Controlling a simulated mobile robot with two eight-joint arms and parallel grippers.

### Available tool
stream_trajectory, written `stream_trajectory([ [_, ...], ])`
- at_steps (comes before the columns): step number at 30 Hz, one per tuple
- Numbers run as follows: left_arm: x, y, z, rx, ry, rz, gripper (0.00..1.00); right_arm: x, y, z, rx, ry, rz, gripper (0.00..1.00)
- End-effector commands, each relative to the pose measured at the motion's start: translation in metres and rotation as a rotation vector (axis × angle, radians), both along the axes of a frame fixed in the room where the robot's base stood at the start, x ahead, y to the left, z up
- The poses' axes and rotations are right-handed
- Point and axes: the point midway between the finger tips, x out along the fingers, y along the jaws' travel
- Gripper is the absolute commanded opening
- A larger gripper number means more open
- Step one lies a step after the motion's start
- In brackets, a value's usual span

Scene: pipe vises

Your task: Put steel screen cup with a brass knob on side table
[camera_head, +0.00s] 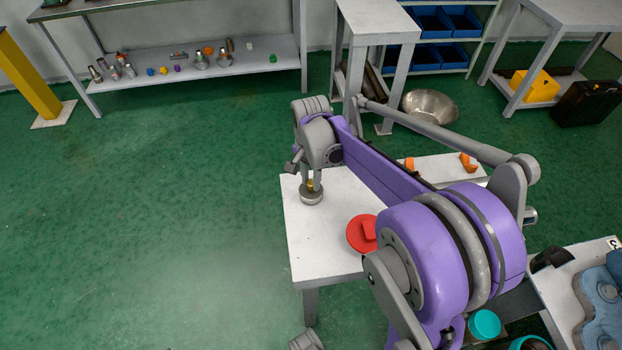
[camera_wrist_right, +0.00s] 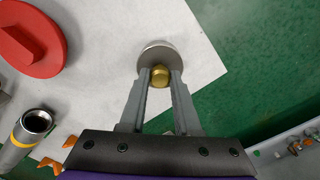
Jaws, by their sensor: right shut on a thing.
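The steel screen cup (camera_head: 311,196) is a small round grey metal piece with a brass knob (camera_wrist_right: 160,74) on top. My right gripper (camera_head: 311,182) is shut on the brass knob, with one finger on each side, as the right wrist view (camera_wrist_right: 160,88) shows. The cup (camera_wrist_right: 157,52) is upright at the left far corner area of a white side table (camera_head: 320,250). I cannot tell if its base touches the tabletop or hangs just above it. My left gripper is not in view.
A red round part (camera_head: 361,233) lies on the table right of the cup; it also shows in the right wrist view (camera_wrist_right: 30,40). Orange pieces (camera_head: 467,163) are at the table's back right. A yellow-banded metal tube (camera_wrist_right: 30,130) is nearby. The table's front left is clear.

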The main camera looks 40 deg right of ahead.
Motion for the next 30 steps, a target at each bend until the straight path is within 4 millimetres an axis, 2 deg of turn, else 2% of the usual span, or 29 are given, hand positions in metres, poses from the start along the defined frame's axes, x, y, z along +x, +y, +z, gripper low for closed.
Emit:
stream_trajectory([
  [6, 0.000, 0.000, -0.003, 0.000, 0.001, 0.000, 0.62, 0.000, 0.000, -0.004, 0.000, 0.000, 0.000, 0.00],
  [7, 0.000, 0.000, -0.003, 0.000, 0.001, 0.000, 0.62, 0.000, 0.000, -0.004, 0.000, 0.000, 0.000, 0.35],
  [11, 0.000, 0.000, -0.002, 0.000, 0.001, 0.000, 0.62, 0.000, 0.000, -0.003, 0.000, 0.000, 0.000, 0.58],
  [12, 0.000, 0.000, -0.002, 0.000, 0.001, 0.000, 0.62, 0.000, 0.000, -0.003, 0.000, 0.000, 0.000, 0.61],
  [20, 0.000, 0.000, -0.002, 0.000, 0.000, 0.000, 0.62, 0.000, 0.000, -0.002, 0.000, 0.000, 0.000, 0.61],
  [23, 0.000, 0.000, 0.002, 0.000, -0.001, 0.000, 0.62, 0.000, 0.000, 0.004, 0.000, 0.000, 0.000, 0.61],
  [26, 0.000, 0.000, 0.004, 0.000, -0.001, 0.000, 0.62, 0.000, 0.000, 0.018, 0.000, 0.000, 0.000, 0.61],
  [30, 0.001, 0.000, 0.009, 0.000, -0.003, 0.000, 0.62, -0.001, 0.000, 0.048, 0.000, 0.000, 0.000, 0.61],
])
